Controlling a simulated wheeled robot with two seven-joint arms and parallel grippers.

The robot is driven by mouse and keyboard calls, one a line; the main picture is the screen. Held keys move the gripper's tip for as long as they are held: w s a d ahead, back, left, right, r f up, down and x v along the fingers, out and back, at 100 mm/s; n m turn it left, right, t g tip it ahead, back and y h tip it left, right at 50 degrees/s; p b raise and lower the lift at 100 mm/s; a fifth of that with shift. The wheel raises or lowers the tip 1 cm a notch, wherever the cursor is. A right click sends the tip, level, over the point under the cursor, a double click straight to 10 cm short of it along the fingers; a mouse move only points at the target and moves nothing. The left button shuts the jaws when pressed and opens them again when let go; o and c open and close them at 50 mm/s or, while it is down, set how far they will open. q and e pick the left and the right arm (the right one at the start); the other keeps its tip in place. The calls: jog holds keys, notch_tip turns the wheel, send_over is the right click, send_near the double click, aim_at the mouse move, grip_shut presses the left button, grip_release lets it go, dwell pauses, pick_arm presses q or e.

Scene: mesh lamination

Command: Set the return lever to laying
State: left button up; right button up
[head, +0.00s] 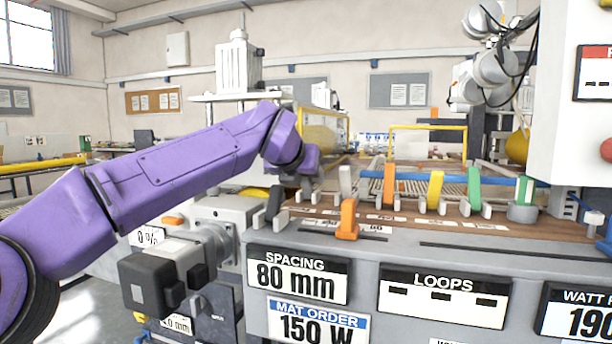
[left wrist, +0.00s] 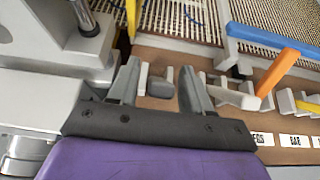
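Several coloured levers stand in a row along the front of the machine. My left gripper (left wrist: 158,76) points down over the left end of this row. Its two grey fingers are apart, with a small dark grey lever handle (left wrist: 160,84) and pale bracket parts between them. Contact cannot be told. In the head view, my left gripper shows only poorly below the purple wrist, beside a dark grey lever (head: 275,204). A white lever (head: 345,181) stands to its right. No readable label tells which is the return lever. My right gripper is not seen.
An orange lever (head: 348,220) leans forward. Another orange lever (head: 389,184), a yellow lever (head: 435,187) and a green lever (head: 474,188) stand to the right. A blue bar (head: 440,178) runs behind them. A spacing sign (head: 298,276) hangs on the front panel.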

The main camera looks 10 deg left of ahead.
pick_arm(q)
jog(key=v, duration=1)
jog(key=shift+s+b, duration=0.25)
jog(key=shift+b, duration=0.05)
jog(key=shift+r, duration=0.15)
